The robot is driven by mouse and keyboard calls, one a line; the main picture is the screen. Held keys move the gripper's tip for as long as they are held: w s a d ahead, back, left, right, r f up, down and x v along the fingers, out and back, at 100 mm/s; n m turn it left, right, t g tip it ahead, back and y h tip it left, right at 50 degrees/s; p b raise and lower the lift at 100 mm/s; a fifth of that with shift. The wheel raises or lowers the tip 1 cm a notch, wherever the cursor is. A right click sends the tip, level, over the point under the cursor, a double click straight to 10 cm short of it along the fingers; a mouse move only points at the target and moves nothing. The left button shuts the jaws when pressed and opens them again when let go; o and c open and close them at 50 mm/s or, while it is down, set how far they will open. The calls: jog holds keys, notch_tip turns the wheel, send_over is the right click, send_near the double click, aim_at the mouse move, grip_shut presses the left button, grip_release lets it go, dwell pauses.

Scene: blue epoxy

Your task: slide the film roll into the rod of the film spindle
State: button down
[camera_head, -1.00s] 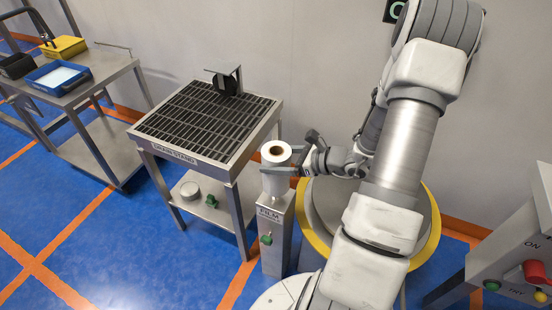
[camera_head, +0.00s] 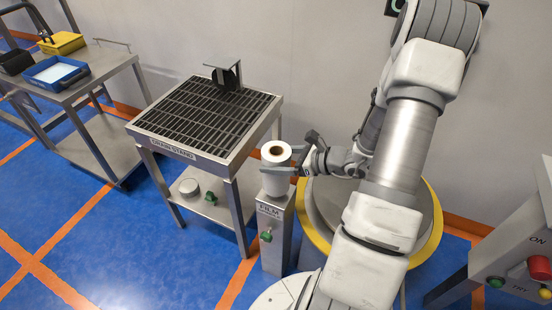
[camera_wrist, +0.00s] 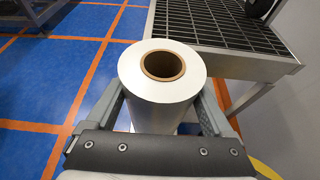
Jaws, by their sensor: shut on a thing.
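The film roll (camera_head: 275,154) is white with a brown hollow core, and it stands upright. My gripper (camera_head: 277,169) is shut around its sides. In the wrist view the film roll (camera_wrist: 162,86) sits between both fingers (camera_wrist: 160,112), its core facing up. The roll is directly above the film spindle (camera_head: 273,222), a grey metal post marked FILM with a green knob. The spindle's rod does not show. I cannot tell how far the roll is down over it, or whether it touches the post's top.
The drain stand (camera_head: 212,160) with a black grate is close on the left of the post. A cart (camera_head: 75,92) with blue and yellow trays is farther left. A control box (camera_head: 515,265) with a red button is at the right. A round yellow-edged platform (camera_head: 425,240) lies behind my arm.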

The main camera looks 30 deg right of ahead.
jog(key=shift+f+b, duration=1.25)
jog(key=shift+f, duration=0.3)
grip_release()
jog(key=shift+p+v, duration=1.05)
jog(key=shift+v, duration=1.5)
jog(key=p+v, duration=0.3)
jog(key=v, duration=1.4)
jog(key=shift+s+d+p, duration=0.15)
jog(key=shift+d+p, duration=0.05)
jog(key=shift+p, duration=0.2)
